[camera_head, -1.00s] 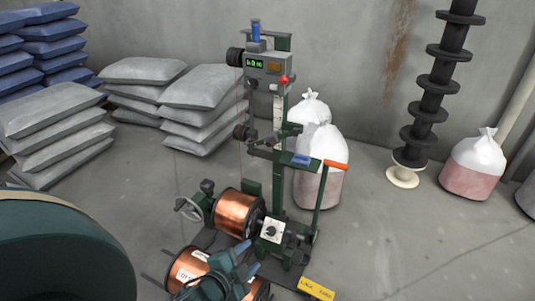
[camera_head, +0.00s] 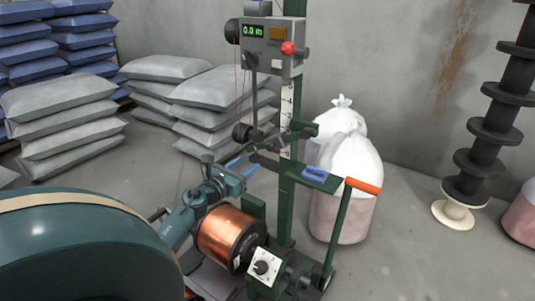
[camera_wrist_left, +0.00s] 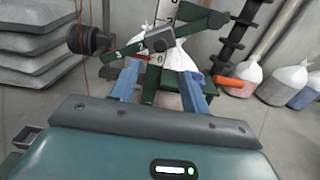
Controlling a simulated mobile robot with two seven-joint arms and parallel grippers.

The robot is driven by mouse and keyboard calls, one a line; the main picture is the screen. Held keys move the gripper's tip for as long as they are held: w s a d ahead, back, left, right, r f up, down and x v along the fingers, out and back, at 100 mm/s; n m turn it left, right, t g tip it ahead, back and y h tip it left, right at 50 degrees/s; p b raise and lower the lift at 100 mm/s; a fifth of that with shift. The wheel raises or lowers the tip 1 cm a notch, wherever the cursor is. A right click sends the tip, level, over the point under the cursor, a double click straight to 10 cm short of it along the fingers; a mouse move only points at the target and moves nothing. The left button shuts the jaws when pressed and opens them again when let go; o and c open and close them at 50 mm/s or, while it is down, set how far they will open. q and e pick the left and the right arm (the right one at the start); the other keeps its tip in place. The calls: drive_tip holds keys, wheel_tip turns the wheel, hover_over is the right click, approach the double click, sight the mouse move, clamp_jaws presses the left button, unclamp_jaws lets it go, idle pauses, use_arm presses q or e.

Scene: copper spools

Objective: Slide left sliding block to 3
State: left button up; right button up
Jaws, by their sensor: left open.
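The wire-winding machine has a tall green column with a white numbered scale (camera_head: 287,115). My right gripper is not in view.
A copper spool (camera_head: 226,236) sits below my left gripper. A control box (camera_head: 272,45) reads 0.0 m. An orange-handled lever (camera_head: 362,186) stands at the right. Grey sacks (camera_head: 60,115) and white bags (camera_head: 346,170) stand behind, with open floor between.

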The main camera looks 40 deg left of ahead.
sight(269, 149)
use_arm(q)
drive_tip(key=w, duration=0.3)
drive_tip(key=w+b, duration=0.1)
drive_tip(key=w, duration=0.2)
drive_tip(key=w+a, duration=0.1)
drive_tip(key=w, duration=0.2)
drive_tip(key=shift+f+b, duration=0.1)
drive_tip(key=shift+b, duration=0.3)
drive_tip(key=shift+w, duration=0.75)
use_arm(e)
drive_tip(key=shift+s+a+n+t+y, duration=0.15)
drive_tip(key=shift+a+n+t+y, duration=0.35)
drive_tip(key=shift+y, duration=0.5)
use_arm(q)
clamp_jaws()
